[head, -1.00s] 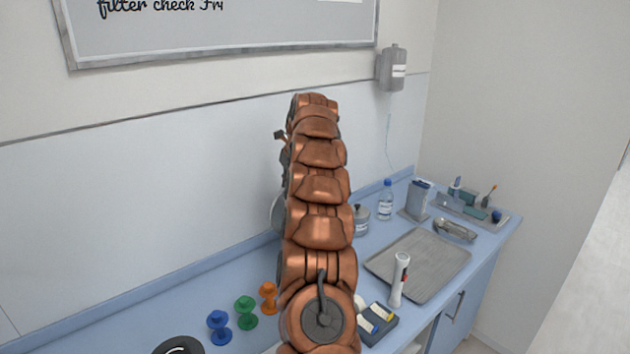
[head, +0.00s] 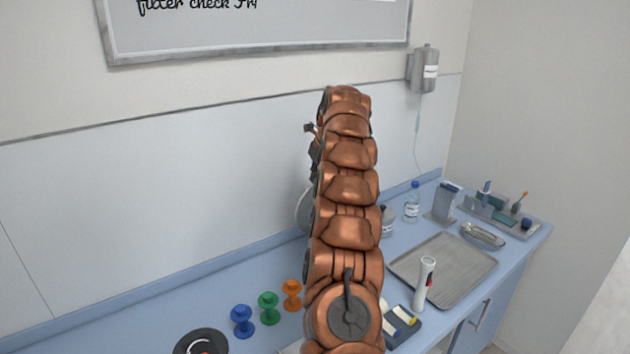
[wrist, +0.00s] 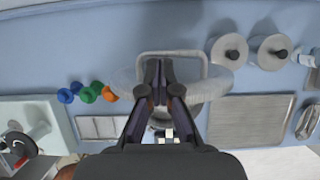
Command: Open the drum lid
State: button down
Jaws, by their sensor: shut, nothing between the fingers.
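A pale grey rounded body with a rectangular handle-like loop (wrist: 205,62), seemingly the drum, lies under my gripper in the wrist view. My gripper (wrist: 158,66) is shut and empty, its fingertips together over the middle of this body, inside the loop's outline. I cannot tell whether they touch it. My fingers hide much of its middle. In the head view only a pale curved edge (head: 302,207) shows left of my arm, perhaps part of the drum. How far the lid stands open is not clear.
Two round canisters with dark knobs (wrist: 229,51) (wrist: 270,52) stand right of the drum. A grey tray (head: 443,269), an upright white tube (head: 424,284) and a bottle (head: 412,202) stand on the right. Blue, green (head: 268,308) and orange spool-like pieces stand left of my arm. The left counter is partly clear.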

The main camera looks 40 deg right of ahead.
jog(key=shift+v, duration=2.45)
jog(key=shift+s+r, duration=0.15)
jog(key=shift+r, duration=0.15)
jog(key=shift+a, duration=0.1)
